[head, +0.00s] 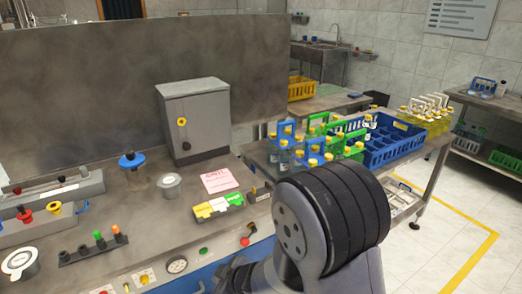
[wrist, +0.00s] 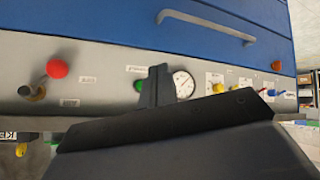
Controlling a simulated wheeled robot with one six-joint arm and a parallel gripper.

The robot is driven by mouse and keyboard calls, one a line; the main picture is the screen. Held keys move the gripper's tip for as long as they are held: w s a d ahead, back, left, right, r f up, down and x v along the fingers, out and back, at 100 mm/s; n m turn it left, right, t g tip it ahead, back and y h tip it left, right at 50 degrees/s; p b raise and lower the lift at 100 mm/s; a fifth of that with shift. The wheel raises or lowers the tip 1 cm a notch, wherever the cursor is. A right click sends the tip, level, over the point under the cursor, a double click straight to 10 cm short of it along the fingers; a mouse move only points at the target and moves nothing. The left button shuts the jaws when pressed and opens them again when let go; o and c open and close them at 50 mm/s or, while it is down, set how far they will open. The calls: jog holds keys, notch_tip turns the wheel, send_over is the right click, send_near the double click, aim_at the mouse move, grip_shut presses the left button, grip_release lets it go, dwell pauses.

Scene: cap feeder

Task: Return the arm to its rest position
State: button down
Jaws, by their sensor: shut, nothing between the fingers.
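My arm reaches into the lower right of the head view, where its thick dark wrist joint is close to the camera. My gripper (wrist: 158,88) shows in the wrist view as dark fingers, shut with nothing held between them. It points at the front of the machine, in front of the grey control panel (wrist: 110,62) with its gauge (wrist: 183,84). I cannot tell from this view whether it touches the panel. In the head view a dark part low in the middle may be the gripper, mostly hidden by the arm.
A red-ball lever (wrist: 57,69) sticks out left of my gripper, below a blue drawer (wrist: 200,20). The bench holds a grey cabinet (head: 195,118) and a blue-topped jar (head: 132,165). A side table carries bottles and a blue crate (head: 395,148). Floor is clear at right.

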jog(key=shift+s+d, duration=0.55)
jog(key=shift+s, duration=0.3)
